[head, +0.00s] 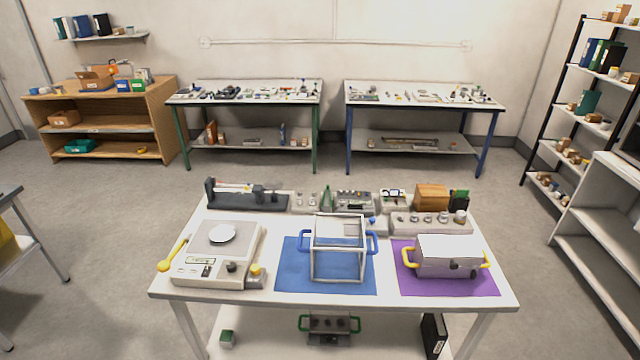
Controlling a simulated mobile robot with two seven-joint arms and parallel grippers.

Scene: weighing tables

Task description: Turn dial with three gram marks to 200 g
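A weighing device (218,245) with a white round pan (222,233) stands at the left of the near table. Gram marks are too small to read, so I cannot tell which dial has three. Neither gripper is in view.
A white open frame with blue handles (313,262) stands on the blue mat (295,286). Instruments and a brown box (431,197) line the table's back edge. A yellow lever (172,256) sticks out at the left. The table's front strip is clear.

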